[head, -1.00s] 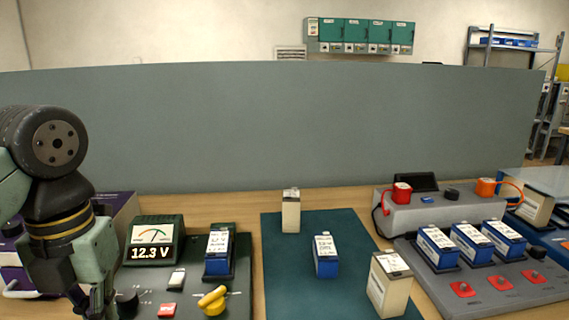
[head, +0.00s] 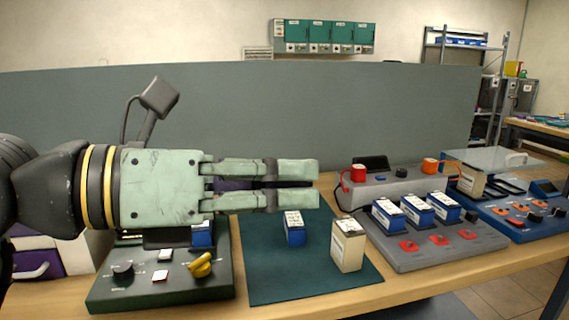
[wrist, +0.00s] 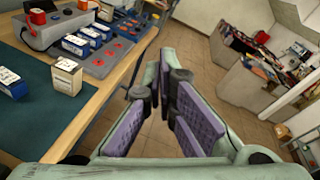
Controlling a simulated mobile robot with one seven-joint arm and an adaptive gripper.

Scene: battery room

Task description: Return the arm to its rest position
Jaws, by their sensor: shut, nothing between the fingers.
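My arm reaches in from the left of the head view, with my gripper (head: 304,183) level and pointing right. It is in the air in front of the grey partition, above the bench. Its two fingers lie close side by side, shut with nothing between them. In the wrist view my gripper (wrist: 172,84) points past the bench edge toward the floor and touches nothing. My arm hides part of the dark green tester (head: 165,285), including its meter.
A blue battery (head: 295,229) and a cream battery (head: 348,250) stand on the teal mat (head: 270,280). Several blue batteries stand on the grey charger (head: 400,262) at right. The grey partition (head: 330,110) stands behind. Open floor (wrist: 200,60) lies beyond the bench's right edge.

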